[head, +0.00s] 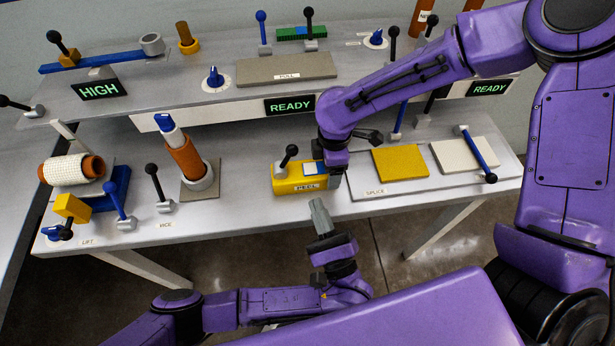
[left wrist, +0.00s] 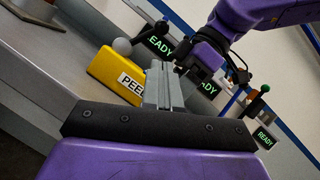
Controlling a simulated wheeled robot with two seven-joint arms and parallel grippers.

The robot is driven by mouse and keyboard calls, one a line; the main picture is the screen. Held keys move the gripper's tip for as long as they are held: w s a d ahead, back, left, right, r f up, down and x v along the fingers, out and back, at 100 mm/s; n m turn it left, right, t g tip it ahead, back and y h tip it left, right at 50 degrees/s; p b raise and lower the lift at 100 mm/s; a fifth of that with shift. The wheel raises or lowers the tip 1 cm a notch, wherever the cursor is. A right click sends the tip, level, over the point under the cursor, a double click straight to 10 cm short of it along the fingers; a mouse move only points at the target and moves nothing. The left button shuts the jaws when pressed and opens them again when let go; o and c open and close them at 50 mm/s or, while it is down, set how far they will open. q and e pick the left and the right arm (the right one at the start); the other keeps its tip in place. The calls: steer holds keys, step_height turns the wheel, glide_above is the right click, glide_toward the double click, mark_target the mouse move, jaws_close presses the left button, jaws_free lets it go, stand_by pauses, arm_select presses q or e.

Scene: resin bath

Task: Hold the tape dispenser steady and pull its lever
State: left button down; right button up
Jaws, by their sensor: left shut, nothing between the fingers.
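The tape dispenser is taken to be the yellow block labelled PEEL (head: 290,185), near the front edge of the lower bench. Its lever (head: 288,158) has a black ball and leans up to the right. A blue and white piece (head: 316,168) shows at its right end. My right gripper (head: 333,178) is at that right end; its fingers are mostly hidden, so I cannot tell if it grips. My left gripper (head: 318,212) is shut and empty, apart from the block, just in front of the bench edge. In the left wrist view its closed fingers (left wrist: 158,85) overlap the yellow block (left wrist: 118,74).
A yellow pad (head: 400,163) and a pale pad (head: 464,154) lie right of the block. A brown cylinder (head: 187,160) in a holder and a black-ball lever (head: 158,187) stand left. An upper shelf with READY signs (head: 290,105) runs behind.

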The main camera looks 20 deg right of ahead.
mark_target(295, 155)
arm_select(q)
steer(key=x, duration=0.9)
steer(key=shift+w+r, duration=0.15)
steer(key=shift+w, duration=0.2)
steer(key=shift+a+r, duration=0.35)
steer(key=shift+r, duration=0.05)
steer(key=shift+w+a+r, duration=0.1)
steer(key=shift+a+r, duration=0.4)
steer(key=shift+a, duration=0.1)
steer(key=shift+w+a+r, duration=0.1)
steer(key=shift+a+r, duration=0.1)
steer(key=shift+a, duration=0.3)
steer(key=shift+a+r, duration=0.2)
steer(key=shift+a, duration=0.9)
stand_by(0.4)
stand_by(0.7)
